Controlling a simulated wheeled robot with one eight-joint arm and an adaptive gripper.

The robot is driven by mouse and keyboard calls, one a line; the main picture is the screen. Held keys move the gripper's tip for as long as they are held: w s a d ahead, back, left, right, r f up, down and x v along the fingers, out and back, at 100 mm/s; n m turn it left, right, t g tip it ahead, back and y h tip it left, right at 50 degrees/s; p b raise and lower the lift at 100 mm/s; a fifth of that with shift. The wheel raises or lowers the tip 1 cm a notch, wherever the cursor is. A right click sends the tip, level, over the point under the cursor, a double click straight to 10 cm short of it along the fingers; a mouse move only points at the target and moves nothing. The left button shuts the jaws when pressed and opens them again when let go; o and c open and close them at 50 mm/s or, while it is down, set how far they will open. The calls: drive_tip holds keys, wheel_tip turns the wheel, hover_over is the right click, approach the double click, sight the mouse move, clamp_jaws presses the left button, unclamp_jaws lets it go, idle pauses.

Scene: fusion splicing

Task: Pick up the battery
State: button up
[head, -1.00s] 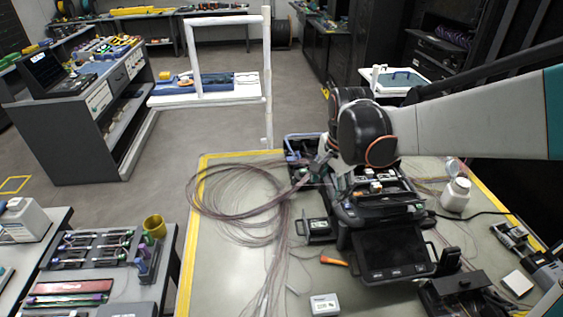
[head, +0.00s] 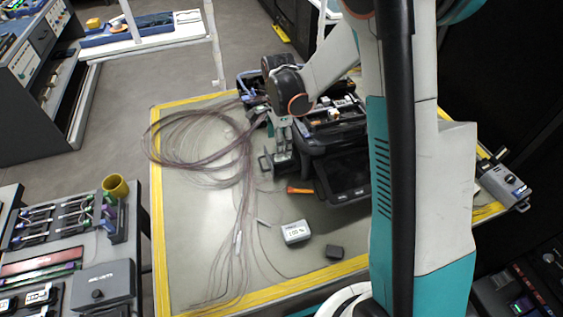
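The likely battery is a dark block (head: 285,163) with a wire handle at its left side, on the table just left of the black fusion splicer (head: 345,175). My gripper (head: 284,148) points down right over this block, its fingers at or very near the block's top. The fingers are small and partly merge with the block, so I cannot tell whether they are open or closed on it. The block seems to rest on the table. My arm hides the right part of the splicer.
Loose fiber coils (head: 200,140) cover the table's left side. An orange-handled tool (head: 300,191), a white meter (head: 296,232) and a small dark box (head: 334,252) lie in front of the splicer. A yellow cup (head: 115,186) stands on the left bench.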

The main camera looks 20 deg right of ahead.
sight(282, 159)
drive_tip(key=shift+s+d+f+b, duration=0.15)
drive_tip(key=shift+f+b, duration=0.6)
drive_tip(key=shift+f, duration=1)
drive_tip(key=shift+s+d+f+b, duration=0.15)
drive_tip(key=shift+f+b, duration=0.55)
drive_tip(key=shift+f, duration=1)
drive_tip(key=shift+c, duration=0.3)
clamp_jaws()
drive_tip(key=shift+w+r, duration=0.1)
drive_tip(key=shift+r, duration=0.05)
